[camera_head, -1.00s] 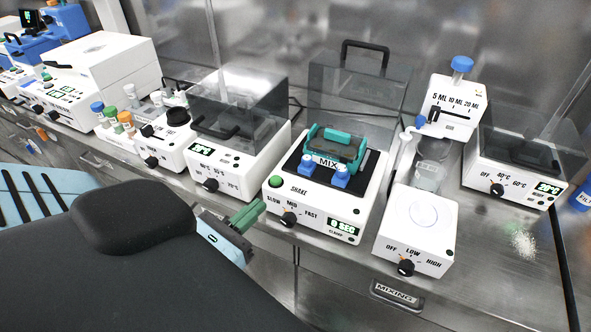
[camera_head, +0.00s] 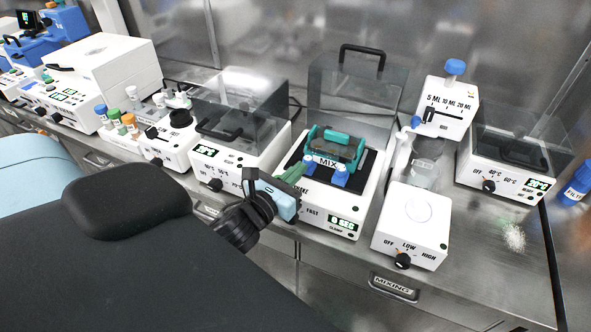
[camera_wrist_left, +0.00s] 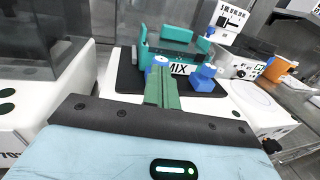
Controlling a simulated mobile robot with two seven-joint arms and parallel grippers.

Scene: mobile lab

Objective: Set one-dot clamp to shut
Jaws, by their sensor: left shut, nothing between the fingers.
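The shaker (camera_head: 345,209) has a teal MIX holder (camera_head: 334,147) on its black platform, with two blue clamps at its front: a left clamp (camera_head: 309,168) and a right clamp (camera_head: 340,176). Both clamps also show in the left wrist view, the left (camera_wrist_left: 151,71) partly behind my fingers and the right (camera_wrist_left: 204,79) in the clear. Their dot marks are too small to count. My left gripper (camera_head: 304,164) is shut and empty, its green fingertips (camera_wrist_left: 160,68) right at the left clamp; I cannot tell whether they touch. My right gripper is not in view.
The shaker's clear lid (camera_head: 350,88) stands raised behind the holder. A closed-lid heater (camera_head: 240,115) stands close on the left. A white stirrer (camera_head: 411,218) with a beaker behind it stands on the right. The bench is crowded; its front edge is free.

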